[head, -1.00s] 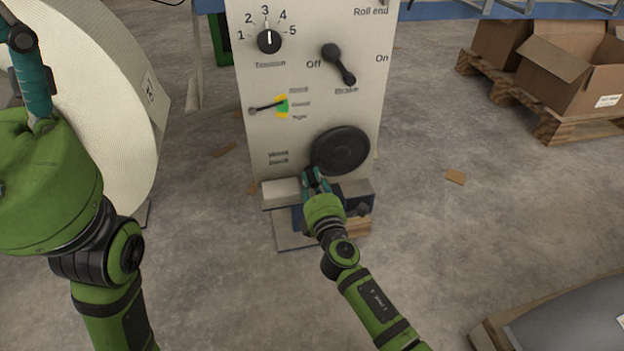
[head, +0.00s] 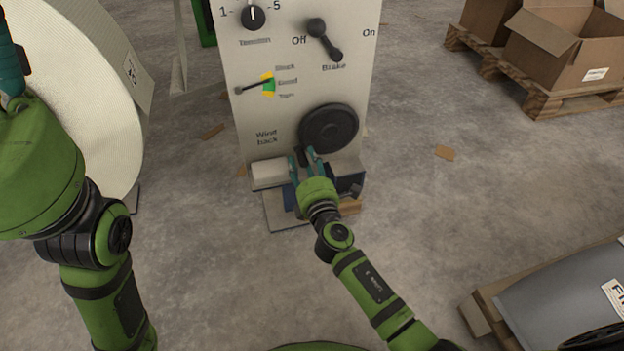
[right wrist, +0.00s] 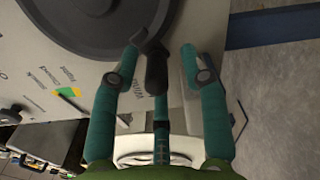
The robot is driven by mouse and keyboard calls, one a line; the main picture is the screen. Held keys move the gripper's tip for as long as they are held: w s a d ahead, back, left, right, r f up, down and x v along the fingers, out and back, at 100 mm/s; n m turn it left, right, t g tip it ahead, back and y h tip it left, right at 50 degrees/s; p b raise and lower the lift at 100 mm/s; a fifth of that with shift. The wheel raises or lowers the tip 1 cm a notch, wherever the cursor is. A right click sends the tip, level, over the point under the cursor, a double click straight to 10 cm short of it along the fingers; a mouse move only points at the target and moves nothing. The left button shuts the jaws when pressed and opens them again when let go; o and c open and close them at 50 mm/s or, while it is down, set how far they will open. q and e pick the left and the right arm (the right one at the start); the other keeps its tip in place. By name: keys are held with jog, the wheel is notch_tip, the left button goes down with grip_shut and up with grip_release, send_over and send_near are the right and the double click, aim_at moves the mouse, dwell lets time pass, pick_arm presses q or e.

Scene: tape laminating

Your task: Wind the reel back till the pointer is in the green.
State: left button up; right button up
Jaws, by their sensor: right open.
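The wind-back reel (head: 328,130) is a dark wheel low on the pale panel (head: 245,118). Its black handle (right wrist: 157,68) shows in the right wrist view, between my right gripper's fingers. My right gripper (head: 304,160) is open at the wheel's lower left, with teal fingers around the handle; I cannot tell whether they touch it. The gauge (head: 268,90) has a green middle with yellow above and below. Its thin dark pointer (head: 250,87) reaches near the upper green edge; the exact zone is unclear. My left gripper (head: 10,70) is cut off at the left edge.
A brake lever (head: 326,42) and tension knob (head: 253,17) sit above the gauge. A large white roll (head: 85,95) stands at left. Cardboard boxes (head: 560,45) lie on a pallet at upper right. A wrapped grey roll (head: 560,290) lies at lower right. Concrete floor between is mostly clear.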

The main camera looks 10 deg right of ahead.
jog(key=s, duration=1.1)
jog(key=shift+d, duration=0.2)
